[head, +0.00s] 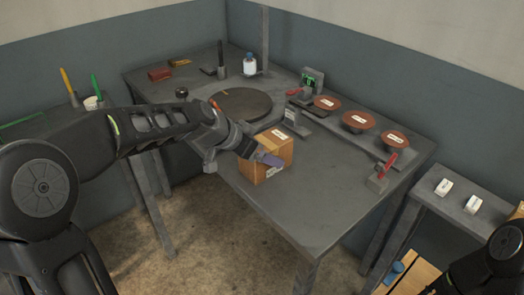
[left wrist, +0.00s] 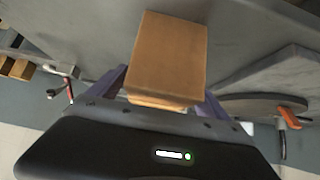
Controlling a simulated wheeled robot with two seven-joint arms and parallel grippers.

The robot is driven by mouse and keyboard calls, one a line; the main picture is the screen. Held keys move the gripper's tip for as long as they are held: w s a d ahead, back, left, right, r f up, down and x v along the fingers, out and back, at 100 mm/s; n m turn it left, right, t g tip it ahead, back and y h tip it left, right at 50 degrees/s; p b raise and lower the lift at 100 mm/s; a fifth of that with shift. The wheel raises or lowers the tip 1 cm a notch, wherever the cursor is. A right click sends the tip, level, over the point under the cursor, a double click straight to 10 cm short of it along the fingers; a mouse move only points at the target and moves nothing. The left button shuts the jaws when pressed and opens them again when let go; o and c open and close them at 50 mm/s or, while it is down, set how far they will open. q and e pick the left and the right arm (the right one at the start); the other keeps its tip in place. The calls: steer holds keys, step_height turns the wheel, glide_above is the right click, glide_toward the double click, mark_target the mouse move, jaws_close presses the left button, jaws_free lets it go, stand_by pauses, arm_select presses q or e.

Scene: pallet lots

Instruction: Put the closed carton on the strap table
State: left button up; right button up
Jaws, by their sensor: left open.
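The closed carton (head: 278,160) is a brown box with a pale label, standing on the front part of the large grey table (head: 310,205). My left gripper (head: 264,154) reaches it from the left, with a purple finger against or close to its upper part. In the left wrist view the carton (left wrist: 170,52) lies between the two purple fingers, which are open; whether they touch it cannot be told. My right gripper is out of view; only part of my right arm shows at the lower right.
A dark round plate (head: 242,103) lies behind the carton. A grey block with a label (head: 292,121) stands close behind it. Several red-brown discs (head: 357,121) and a red-handled tool (head: 382,172) line the right side. The table's front right is clear.

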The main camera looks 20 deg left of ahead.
arm_select(q)
steer(key=shift+r, duration=0.1)
steer(key=shift+r, duration=0.15)
steer(key=v, duration=1.2)
steer(key=shift+o, duration=0.4)
